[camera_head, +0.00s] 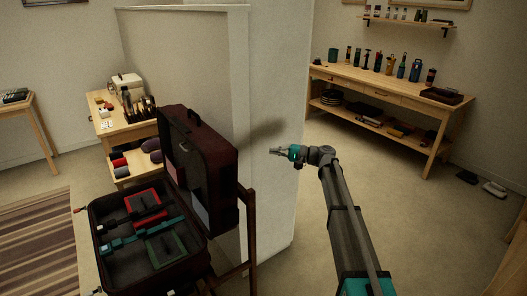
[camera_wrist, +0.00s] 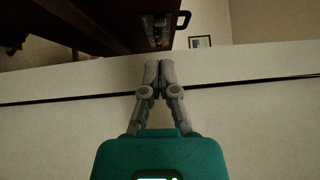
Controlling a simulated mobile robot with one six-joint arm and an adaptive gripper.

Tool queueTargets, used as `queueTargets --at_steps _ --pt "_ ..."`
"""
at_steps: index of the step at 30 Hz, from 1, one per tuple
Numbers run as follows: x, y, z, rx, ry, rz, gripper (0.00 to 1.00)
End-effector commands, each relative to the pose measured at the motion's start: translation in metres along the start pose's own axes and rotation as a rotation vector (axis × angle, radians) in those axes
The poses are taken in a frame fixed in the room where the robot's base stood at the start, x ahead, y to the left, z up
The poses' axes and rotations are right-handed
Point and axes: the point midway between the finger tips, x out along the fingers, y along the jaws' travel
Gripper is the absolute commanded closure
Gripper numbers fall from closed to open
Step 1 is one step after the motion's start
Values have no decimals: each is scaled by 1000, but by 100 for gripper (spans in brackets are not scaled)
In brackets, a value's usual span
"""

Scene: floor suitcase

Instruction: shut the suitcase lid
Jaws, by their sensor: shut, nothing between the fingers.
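The suitcase stands open on a dark wooden stand at the lower left in the head view. Its base (camera_head: 195,262) faces up and holds a red item (camera_head: 146,201) and a green item (camera_head: 166,249) under teal straps. Its dark red lid (camera_head: 222,170) stands upright, hinged on the base's right side, with a handle at its top edge. My gripper (camera_head: 273,151) is shut and empty, right of the lid and apart from it. In the wrist view, my gripper's fingertips (camera_wrist: 151,63) meet, and a dark red part with a handle, likely the lid (camera_wrist: 100,20), shows above them.
A white wall end (camera_head: 270,220) stands just behind the lid and my gripper. A wooden bench (camera_head: 390,95) with bottles is at the back right. A small wooden table (camera_head: 122,128) stands behind the suitcase. The floor right of my arm is mostly clear, with shoes (camera_head: 494,188) at far right.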

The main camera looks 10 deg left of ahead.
Motion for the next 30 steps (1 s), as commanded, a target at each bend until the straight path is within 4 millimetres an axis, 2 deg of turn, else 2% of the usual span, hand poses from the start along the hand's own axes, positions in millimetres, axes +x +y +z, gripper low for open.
queueTargets --at_steps 5,20,24,30 --pt "17 0 0 0 0 0 100" --pt "90 0 -1 -1 0 0 100" --pt "103 0 13 -1 1 0 100" --pt "115 0 24 -1 3 0 100"
